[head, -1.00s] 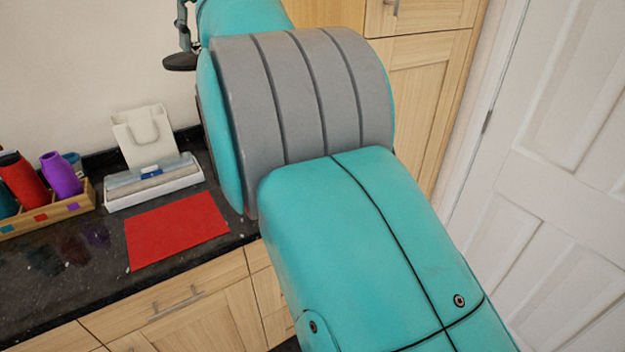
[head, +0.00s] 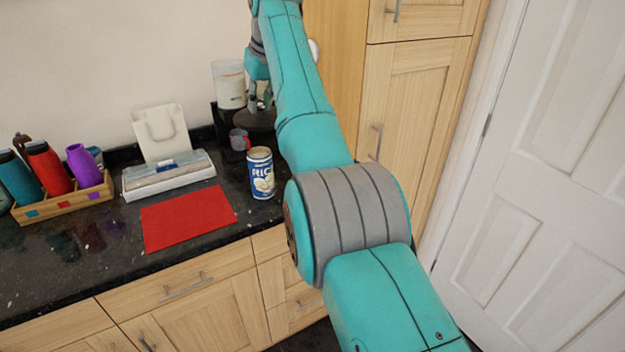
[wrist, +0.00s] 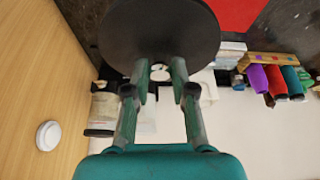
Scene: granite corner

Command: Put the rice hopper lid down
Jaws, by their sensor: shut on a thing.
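My gripper (wrist: 161,77) is shut on the rice hopper lid (wrist: 158,28), a wide dark round disc with a pale round knob between the fingertips. In the head view my gripper (head: 260,102) and the lid (head: 256,120) are at the back corner of the counter, just right of the rice hopper (head: 229,82). The hopper is a pale, clear-sided container on a dark base; it also shows at the left in the wrist view (wrist: 106,108). My arm hides the lid's right part in the head view. I cannot tell the lid's height above the counter.
A red mat (head: 188,218) lies on the dark counter (head: 60,280). Further left are a white box (head: 168,176), a white bag (head: 161,133) and a wooden bottle rack (head: 65,203). A tall wooden cabinet (head: 420,100) bounds the right.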

